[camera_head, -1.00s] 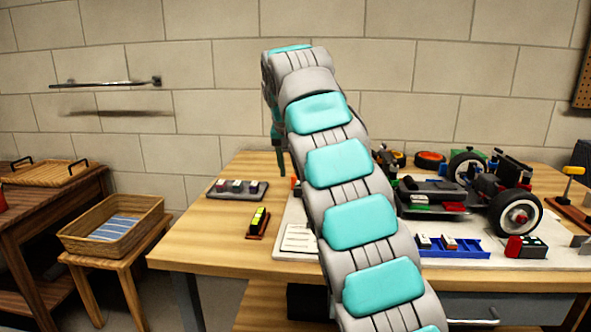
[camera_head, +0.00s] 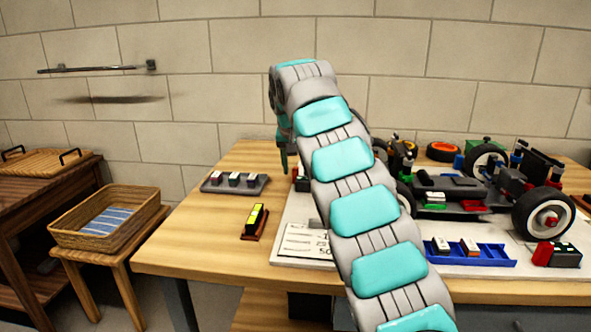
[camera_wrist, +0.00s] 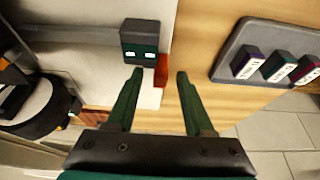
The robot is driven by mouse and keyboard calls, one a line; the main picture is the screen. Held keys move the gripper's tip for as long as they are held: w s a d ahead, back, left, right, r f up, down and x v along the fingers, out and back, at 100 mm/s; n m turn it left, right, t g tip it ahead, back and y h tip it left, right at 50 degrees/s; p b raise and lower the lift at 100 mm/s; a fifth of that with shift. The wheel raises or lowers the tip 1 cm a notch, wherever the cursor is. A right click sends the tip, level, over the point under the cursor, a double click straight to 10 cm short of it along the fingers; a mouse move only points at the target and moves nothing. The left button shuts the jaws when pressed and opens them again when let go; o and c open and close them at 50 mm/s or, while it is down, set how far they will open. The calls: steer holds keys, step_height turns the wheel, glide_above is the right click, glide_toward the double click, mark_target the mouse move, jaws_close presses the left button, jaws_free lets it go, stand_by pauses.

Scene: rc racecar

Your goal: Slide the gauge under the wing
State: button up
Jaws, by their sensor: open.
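My gripper (camera_wrist: 159,76) is open and empty in the wrist view, its two dark green fingers apart. In the head view it points down (camera_head: 284,160) over the left back of the bench, partly hidden by my arm. Just beyond the fingertips is a dark block with two light marks (camera_wrist: 140,42), beside a small red piece (camera_wrist: 161,70). A grey tray (camera_head: 208,188) holds three labelled blocks, purple, green and red; it also shows in the wrist view (camera_wrist: 226,62). I cannot tell which thing is the gauge. The racecar (camera_head: 470,190) stands at right; I cannot make out its wing for certain.
A yellow-and-black piece on a brown base (camera_head: 255,222) lies at the bench's front left. A printed card (camera_head: 308,241) lies on the pale mat. A blue tray (camera_head: 490,256) sits in front of the car. A wicker basket (camera_head: 140,205) stands on a stool left of the bench.

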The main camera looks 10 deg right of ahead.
steer(key=shift+w+f, duration=0.15)
steer(key=shift+f, duration=0.1)
steer(key=shift+c, duration=0.3)
jaws_close()
stand_by(1.0)
